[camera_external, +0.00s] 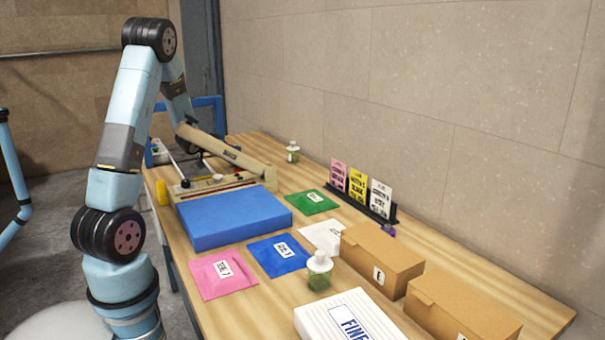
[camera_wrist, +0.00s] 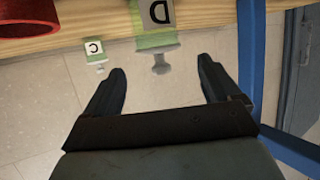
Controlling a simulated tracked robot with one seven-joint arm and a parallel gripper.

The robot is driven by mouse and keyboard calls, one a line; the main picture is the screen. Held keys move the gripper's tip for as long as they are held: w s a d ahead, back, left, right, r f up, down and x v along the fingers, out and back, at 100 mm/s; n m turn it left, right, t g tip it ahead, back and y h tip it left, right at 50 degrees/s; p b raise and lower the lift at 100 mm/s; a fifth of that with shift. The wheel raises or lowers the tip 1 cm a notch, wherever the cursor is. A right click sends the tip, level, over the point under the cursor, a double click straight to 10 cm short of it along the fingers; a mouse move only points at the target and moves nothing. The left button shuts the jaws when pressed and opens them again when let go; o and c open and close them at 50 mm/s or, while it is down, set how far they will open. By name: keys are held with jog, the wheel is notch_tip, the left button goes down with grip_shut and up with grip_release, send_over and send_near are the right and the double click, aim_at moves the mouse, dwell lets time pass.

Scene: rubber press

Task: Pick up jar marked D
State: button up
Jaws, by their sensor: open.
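The jar marked D (camera_wrist: 156,40) shows upside down in the wrist view, with a grey label, green contents and a grey stopper. It stands near the table edge, ahead of my gripper (camera_wrist: 162,80). My gripper is open and empty, its fingers apart on either side of the jar's line, with the jar beyond the tips. A smaller-looking jar marked C (camera_wrist: 95,55) is to its left. In the external view, one jar (camera_external: 293,153) stands by the wall and another (camera_external: 319,272) near the front; their letters are unreadable. My fingers are not clear there.
A blue block (camera_external: 232,222) and a beige press (camera_external: 228,155) occupy the table's far left. Packets, two cardboard boxes (camera_external: 380,262) and a white box (camera_external: 345,318) fill the front. A card rack (camera_external: 362,203) stands near the wall. A red round object (camera_wrist: 28,18) and blue frame (camera_wrist: 250,60) flank my gripper.

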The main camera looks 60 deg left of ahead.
jog(key=shift+x, duration=3.3)
jog(key=shift+s+f, duration=0.1)
jog(key=shift+f, duration=0.1)
grip_shut()
